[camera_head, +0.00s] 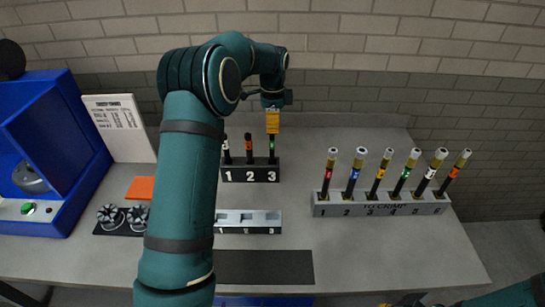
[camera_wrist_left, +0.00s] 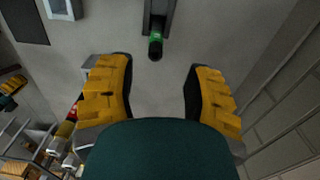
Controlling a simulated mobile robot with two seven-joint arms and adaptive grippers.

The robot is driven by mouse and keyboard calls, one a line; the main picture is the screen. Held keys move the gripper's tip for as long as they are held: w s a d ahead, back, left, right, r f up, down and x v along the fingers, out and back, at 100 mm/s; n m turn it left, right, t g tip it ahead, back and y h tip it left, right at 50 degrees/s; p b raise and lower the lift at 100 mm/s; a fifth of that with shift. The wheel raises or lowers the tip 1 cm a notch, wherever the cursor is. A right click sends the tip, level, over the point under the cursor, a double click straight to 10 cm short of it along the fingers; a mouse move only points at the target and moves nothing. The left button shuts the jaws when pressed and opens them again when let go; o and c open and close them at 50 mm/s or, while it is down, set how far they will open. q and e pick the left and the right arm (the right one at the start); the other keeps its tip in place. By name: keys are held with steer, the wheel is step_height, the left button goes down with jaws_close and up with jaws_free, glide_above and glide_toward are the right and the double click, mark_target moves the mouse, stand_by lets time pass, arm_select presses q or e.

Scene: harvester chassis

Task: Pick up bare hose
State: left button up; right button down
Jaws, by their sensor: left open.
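Three short dark hoses with coloured bands stand in a black rack (camera_head: 250,175) marked 1, 2, 3 in the head view. They are a white-banded hose (camera_head: 227,153), an orange-banded hose (camera_head: 249,153) and a green-banded hose (camera_head: 272,153); none shows a metal end. My left gripper (camera_head: 273,131) is above the green-banded hose at slot 3. In the left wrist view, my left gripper (camera_wrist_left: 160,72) is open and empty, and the green-banded hose (camera_wrist_left: 155,46) lies just beyond the gap between the fingers. My right gripper (camera_head: 408,302) is barely in view at the bottom edge.
A grey rack (camera_head: 380,208) marked TO CRIMP holds several banded hoses with metal ends on the right. A grey fixture (camera_head: 248,217) and a dark mat (camera_head: 265,267) lie in front of the black rack. A blue machine (camera_head: 50,140) stands left. A brick wall rises behind.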

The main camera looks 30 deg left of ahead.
mark_target(272, 141)
arm_select(q)
steer(key=shift+f, duration=0.95)
steer(key=shift+s+f, duration=0.15)
steer(key=shift+f, duration=1.2)
steer(key=shift+s+f, duration=0.15)
steer(key=shift+f, duration=1.2)
jaws_close()
